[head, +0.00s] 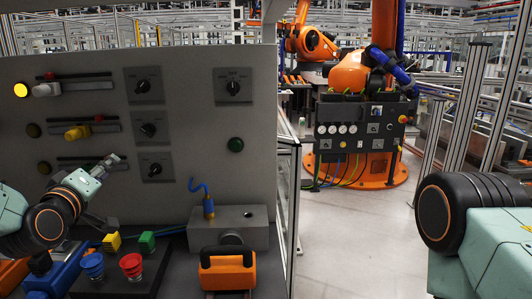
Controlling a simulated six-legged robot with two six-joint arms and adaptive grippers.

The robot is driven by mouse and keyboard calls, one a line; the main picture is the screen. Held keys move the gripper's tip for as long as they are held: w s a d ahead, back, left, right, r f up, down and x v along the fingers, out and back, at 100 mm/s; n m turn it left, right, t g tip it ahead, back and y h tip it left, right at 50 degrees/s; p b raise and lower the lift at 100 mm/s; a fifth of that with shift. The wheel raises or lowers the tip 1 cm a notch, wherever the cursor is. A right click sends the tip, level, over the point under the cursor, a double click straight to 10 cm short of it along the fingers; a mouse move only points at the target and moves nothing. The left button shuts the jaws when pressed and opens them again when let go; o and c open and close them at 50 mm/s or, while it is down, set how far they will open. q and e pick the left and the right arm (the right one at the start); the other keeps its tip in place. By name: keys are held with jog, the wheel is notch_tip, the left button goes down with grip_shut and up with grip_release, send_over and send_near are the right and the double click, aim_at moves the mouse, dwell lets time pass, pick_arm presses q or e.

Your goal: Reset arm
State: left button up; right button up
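My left arm comes in from the left edge, with a pale green link and a black wrist joint. My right arm shows at the right edge as a black joint and a pale green link. Its gripper is out of the picture.
The panel has sliders with white (46,90) and yellow (77,133) handles, several black knobs (148,130) and a lit yellow lamp (21,90). Open floor (355,240) lies right.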

pick_arm(q)
jog(key=s+d+f+m+g+h+b, duration=0.1)
jog(key=s+d+f+m+g, duration=0.15)
jog(key=s+f, duration=0.45)
jog(key=s+d+f+m+g+b, duration=0.1)
jog(key=s+d+f+g, duration=0.15)
jog(key=f, duration=0.85)
jog(key=s+d+f+m+g+h+b, duration=0.1)
jog(key=s+d+f+m+g, duration=0.2)
jog(key=f, duration=0.5)
jog(key=s+d+f+m+g+b, duration=0.1)
jog(key=s+f+g, duration=0.2)
jog(key=s+f, duration=0.4)
jog(key=s+d+f+m+g+b, duration=0.1)
jog(key=s+d+f+g+b, duration=0.1)
jog(key=s+f, duration=0.6)
jog(key=s+d+f+m+g+y+b, duration=0.1)
jog(key=s+f+g, duration=0.4)
jog(key=s, duration=1.2)
notch_tip(320, 180, down, 3)
jog(key=shift+d+r+b, duration=0.15)
jog(key=shift+d+b, duration=0.1)
jog(key=shift+b, duration=0.1)
pick_arm(e)
notch_tip(320, 180, down, 7)
jog(key=shift+s+f, duration=0.15)
jog(key=shift+f, duration=0.05)
